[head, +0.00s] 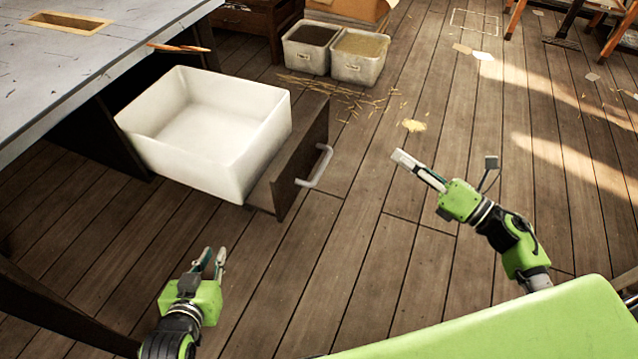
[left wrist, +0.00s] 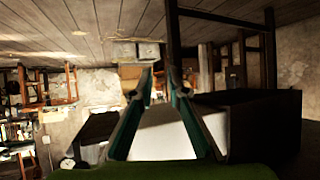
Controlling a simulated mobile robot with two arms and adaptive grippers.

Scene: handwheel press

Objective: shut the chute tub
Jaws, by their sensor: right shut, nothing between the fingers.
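The chute tub (head: 215,181) is a white, empty rectangular bin, pulled out from under the table's right side. Its dark wooden front panel (head: 292,163) carries a pale bar handle (head: 322,167). My left gripper (head: 215,262) is open and empty, in front of the tub and below it in the picture, apart from it. In the left wrist view its two fingers (left wrist: 160,82) stand apart; a white surface, likely the tub, shows behind them. My right gripper (head: 402,160) is shut and empty, to the right of the handle and clear of it.
The grey table (head: 85,45) has a rectangular opening in its top and an orange item at its edge. Two bins (head: 310,48) with dark and yellowish contents stand behind the tub. Straw lies scattered near them. The wooden floor (head: 345,225) right of the handle is clear.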

